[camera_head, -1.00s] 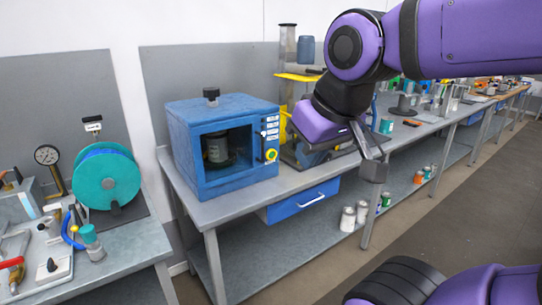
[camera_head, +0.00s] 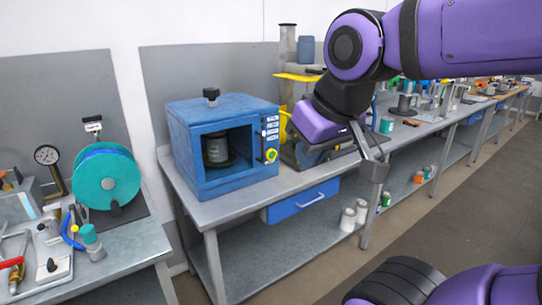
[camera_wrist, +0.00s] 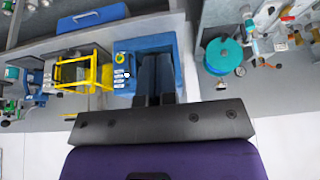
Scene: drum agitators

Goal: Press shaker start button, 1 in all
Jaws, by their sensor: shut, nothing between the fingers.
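The shaker is a blue box (camera_head: 212,180) with an open front and a dark drum (camera_head: 216,149) inside, standing on the grey bench. Its control panel (camera_head: 270,128) is on the right of the front, with white labels and a round yellow and green button (camera_head: 271,155) low down. In the wrist view the blue box (camera_wrist: 178,62) lies beyond the fingers, with the panel's yellow and green button (camera_wrist: 120,57) to their left. My gripper (camera_head: 375,172) is shut and empty, right of the shaker and apart from it. Its fingers (camera_wrist: 155,70) hide part of the box.
A yellow-framed machine (camera_wrist: 78,74) stands beside the shaker. A blue drawer (camera_head: 302,200) hangs under the bench top (camera_head: 225,203). A teal reel (camera_head: 106,180) stands on the left bench. Several cans sit on the lower shelf. The floor (camera_head: 440,225) at right is clear.

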